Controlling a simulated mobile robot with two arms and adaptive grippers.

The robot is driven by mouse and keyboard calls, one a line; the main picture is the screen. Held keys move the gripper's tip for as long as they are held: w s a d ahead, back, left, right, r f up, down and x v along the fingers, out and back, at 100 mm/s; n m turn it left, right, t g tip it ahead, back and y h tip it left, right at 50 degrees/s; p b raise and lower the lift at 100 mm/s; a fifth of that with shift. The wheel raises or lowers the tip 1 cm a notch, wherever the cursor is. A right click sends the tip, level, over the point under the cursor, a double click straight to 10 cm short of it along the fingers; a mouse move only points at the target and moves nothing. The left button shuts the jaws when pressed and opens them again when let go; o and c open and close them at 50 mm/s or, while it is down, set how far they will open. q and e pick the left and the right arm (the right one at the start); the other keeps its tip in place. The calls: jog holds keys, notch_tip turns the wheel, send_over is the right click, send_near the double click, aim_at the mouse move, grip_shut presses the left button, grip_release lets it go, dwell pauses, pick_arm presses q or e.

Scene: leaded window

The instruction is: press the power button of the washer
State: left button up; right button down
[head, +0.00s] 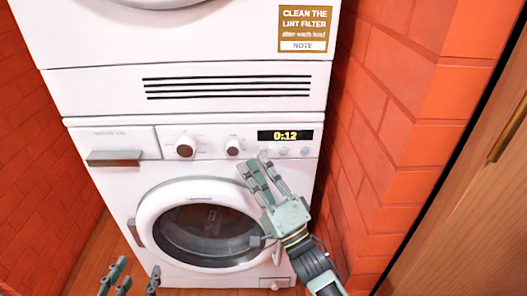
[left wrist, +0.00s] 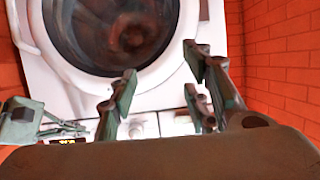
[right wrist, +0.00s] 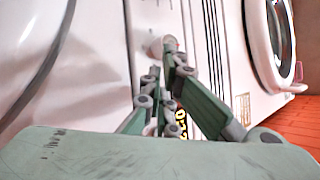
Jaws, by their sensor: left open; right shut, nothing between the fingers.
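The white washer (head: 110,205) is the lower machine, with a round door and a control panel. Its panel has two knobs (head: 185,146) and a lit display (head: 285,135) reading 0:12. Small round buttons (head: 283,151) sit below the display; I cannot tell which is power. My right gripper (head: 254,163) is shut and empty, its fingertips just below the panel, near the right knob and left of the buttons. In the right wrist view a pale knob (right wrist: 165,44) shows just beyond the fingertips; contact is unclear. My left gripper (head: 136,268) is open and empty, low at the left.
A second white machine (head: 100,50) is stacked above, with a vent grille and a lint-filter note (head: 305,28). Red brick walls (head: 380,140) stand close on both sides. A wooden door (head: 470,200) is at the far right.

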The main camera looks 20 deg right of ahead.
pick_arm(q)
jog(key=shift+s+a+f+g+y, duration=0.2)
jog(key=shift+s+f+g, duration=0.25)
jog(key=shift+f, duration=0.3)
jog(key=shift+s+a+f+g+y, duration=0.1)
jog(key=shift+s+a+f+g, duration=0.35)
jog(key=shift+f, duration=0.3)
pick_arm(e)
jog(key=shift+s+a, duration=0.1)
jog(key=shift+s, duration=0.3)
pick_arm(q)
jog(key=shift+d, duration=0.15)
jog(key=shift+r, duration=0.1)
jog(key=s+a+f+g+y+p, duration=0.1)
jog(key=s+a+f+g+p, duration=0.1)
jog(key=s+f+g, duration=0.3)
jog(key=shift+s+a+f+n+g+p, duration=0.35)
jog(key=shift+s+a+f, duration=0.45)
jog(key=shift+s, duration=1.45)
pick_arm(e)
jog(key=shift+s+a, duration=0.3)
jog(key=shift+s, duration=0.65)
jog(key=shift+s+a, duration=0.25)
jog(key=shift+s, duration=0.7)
jog(key=shift+s+a, duration=0.3)
jog(key=shift+s, duration=0.65)
